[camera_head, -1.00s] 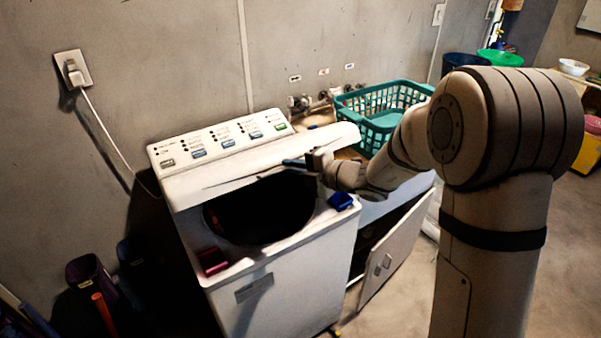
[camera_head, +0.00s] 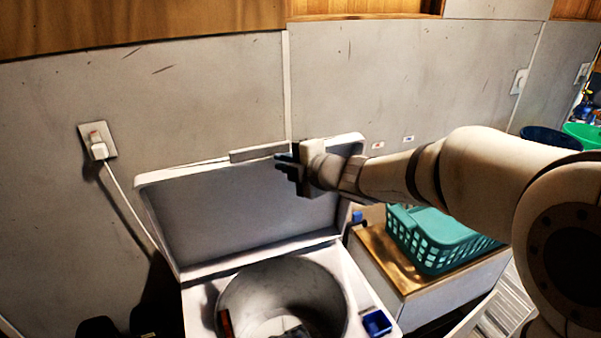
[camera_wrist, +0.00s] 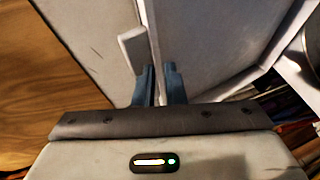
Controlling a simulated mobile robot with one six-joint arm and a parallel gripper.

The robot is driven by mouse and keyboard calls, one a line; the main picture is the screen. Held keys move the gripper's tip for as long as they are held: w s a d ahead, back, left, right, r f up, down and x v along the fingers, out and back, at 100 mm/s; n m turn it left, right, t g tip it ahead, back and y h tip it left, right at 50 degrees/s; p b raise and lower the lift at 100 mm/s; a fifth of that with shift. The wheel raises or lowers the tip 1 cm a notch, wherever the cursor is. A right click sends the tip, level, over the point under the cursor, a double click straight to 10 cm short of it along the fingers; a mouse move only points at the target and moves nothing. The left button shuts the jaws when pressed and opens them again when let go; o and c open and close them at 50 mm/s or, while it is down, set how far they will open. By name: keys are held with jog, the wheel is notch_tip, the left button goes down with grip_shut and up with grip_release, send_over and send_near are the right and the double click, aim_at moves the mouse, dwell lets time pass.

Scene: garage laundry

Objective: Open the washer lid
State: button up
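The washer lid (camera_head: 245,210) stands raised, close to upright, at the back of the white washer (camera_head: 352,288). The tub (camera_head: 240,290) lies open below it, with a red thing at its left side and something dark at its bottom. A bar-like handle (camera_head: 258,152) runs along the lid's top edge and also shows in the wrist view (camera_wrist: 134,48). My gripper (camera_head: 283,166) is at this top edge, just right of the handle. In the wrist view, its two blue fingers (camera_wrist: 159,84) lie on either side of the lid's thin edge, seemingly closed on it.
A teal basket (camera_head: 445,243) stands on a wooden-topped cabinet (camera_head: 400,275) right of the washer. A blue box (camera_head: 377,322) sits on the washer's front right rim. A plug and cord (camera_head: 98,148) hang on the wall behind at left. The wall is close behind the lid.

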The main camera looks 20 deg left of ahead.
jog(key=o, duration=0.3)
jog(key=s, duration=0.1)
jog(key=s+r, duration=0.1)
jog(key=s, duration=0.3)
jog(key=shift+a+r, duration=0.35)
jog(key=shift+r, duration=0.05)
jog(key=shift+o, duration=0.6)
jog(key=d+b, duration=0.1)
jog(key=d, duration=0.5)
jog(key=shift+s+d+r, duration=0.2)
jog(key=shift+d+r, duration=0.15)
jog(key=shift+c, duration=0.2)
